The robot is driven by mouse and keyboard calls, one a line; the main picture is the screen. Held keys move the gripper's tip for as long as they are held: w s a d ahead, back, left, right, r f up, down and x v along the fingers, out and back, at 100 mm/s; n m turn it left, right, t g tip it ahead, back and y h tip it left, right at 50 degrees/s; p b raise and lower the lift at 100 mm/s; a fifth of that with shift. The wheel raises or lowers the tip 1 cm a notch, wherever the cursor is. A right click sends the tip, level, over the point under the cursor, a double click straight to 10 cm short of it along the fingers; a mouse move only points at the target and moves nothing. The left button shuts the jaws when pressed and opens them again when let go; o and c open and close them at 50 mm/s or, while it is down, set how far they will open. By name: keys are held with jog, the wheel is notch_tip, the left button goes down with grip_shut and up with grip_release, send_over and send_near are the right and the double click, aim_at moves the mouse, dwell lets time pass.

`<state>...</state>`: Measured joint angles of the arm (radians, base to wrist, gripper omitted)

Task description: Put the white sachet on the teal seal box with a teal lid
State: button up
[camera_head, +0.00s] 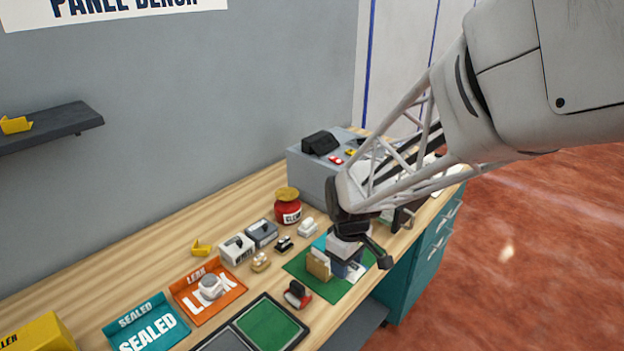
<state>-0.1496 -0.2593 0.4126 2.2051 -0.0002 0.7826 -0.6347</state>
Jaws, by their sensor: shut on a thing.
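My gripper (362,243) is over the green mat (302,272), shut on a whitish thing (345,244) that is partly covered by the fingers. This may be the white sachet, but its shape is too small and hidden to be sure. A dark blue-grey box-like thing (343,269) stands directly below it; I cannot tell whether they touch. A teal surface (321,243) shows behind, largely hidden. I cannot tell whether it belongs to the teal seal box or its lid. A tan packet-like thing (318,264) stands upright at the left of the dark box.
A teal SEALED tray (124,318) and an orange LEAK tray (184,301) lie at the left. A red jar (287,208), a white box (236,250) and a grey box (262,233) stand behind. A red-and-black object (297,294) sits near the front edge. A grey machine (308,174) stands at the back.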

jog(key=shift+w, duration=0.1)
jog(key=w, duration=0.5)
jog(key=w+a+f, duration=0.1)
jog(key=w, duration=0.4)
jog(key=w+a, duration=0.1)
jog(key=w, duration=0.4)
jog(key=shift+w+a+f, duration=0.15)
jog(key=shift+w+f, duration=0.1)
jog(key=shift+w, duration=0.1)
jog(key=shift+f, duration=0.1)
jog(key=shift+f, duration=1.65)
jog(key=shift+f, duration=0.15)
jog(key=o, duration=0.9)
